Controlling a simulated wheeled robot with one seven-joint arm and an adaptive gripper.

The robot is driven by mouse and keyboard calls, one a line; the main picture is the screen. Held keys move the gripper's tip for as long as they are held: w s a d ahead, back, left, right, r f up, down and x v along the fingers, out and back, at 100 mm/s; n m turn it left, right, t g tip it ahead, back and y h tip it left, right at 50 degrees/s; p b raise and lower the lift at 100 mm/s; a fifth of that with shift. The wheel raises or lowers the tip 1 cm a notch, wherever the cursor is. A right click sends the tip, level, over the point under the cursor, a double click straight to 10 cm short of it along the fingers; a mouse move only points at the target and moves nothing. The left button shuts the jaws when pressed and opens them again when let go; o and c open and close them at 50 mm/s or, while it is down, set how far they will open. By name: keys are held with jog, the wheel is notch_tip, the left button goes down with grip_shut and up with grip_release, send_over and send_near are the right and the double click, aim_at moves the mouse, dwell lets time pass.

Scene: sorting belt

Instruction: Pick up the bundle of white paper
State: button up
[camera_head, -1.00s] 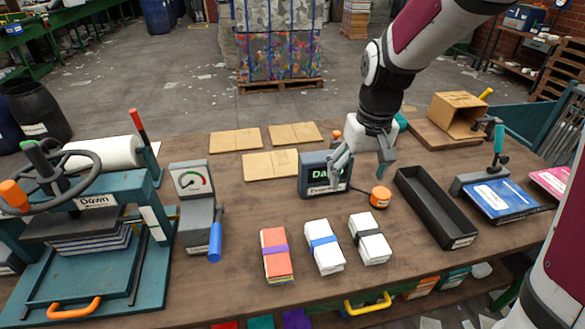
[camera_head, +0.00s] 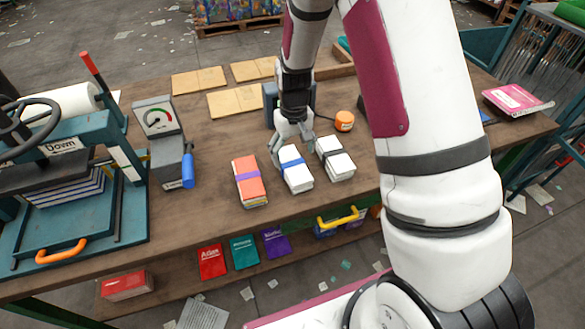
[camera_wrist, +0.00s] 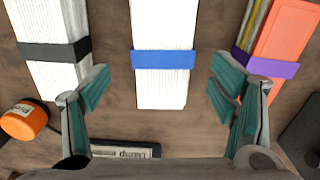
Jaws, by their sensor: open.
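A bundle of white paper with a blue band (camera_head: 294,173) lies on the workbench in the head view. A second white bundle with a black band (camera_head: 336,160) lies to its right, and an orange-red bundle with a purple band (camera_head: 249,181) lies to its left. My gripper (camera_head: 290,150) is open above the blue-banded bundle. In the wrist view the blue-banded bundle (camera_wrist: 164,60) is centred between the spread fingertips (camera_wrist: 158,88). The black-banded bundle (camera_wrist: 52,50) is at the left and the orange-red one (camera_wrist: 285,40) at the right, both near my fingers.
An orange round device (camera_head: 344,121) stands behind the white bundles; it also shows in the wrist view (camera_wrist: 24,121). Flat cardboard pieces (camera_head: 236,103) lie further back. A gauge with a blue handle (camera_head: 160,135) and a teal press (camera_head: 90,225) stand left.

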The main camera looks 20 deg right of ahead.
aim_at(293, 163)
jog(key=shift+s+a+f+p, duration=0.1)
jog(key=shift+f+p, duration=0.1)
jog(key=shift+f, duration=1.25)
jog(key=shift+s+a+f+p, duration=0.1)
jog(key=shift+f+p, duration=0.1)
jog(key=shift+f, duration=1.2)
jog(key=c, duration=1.5)
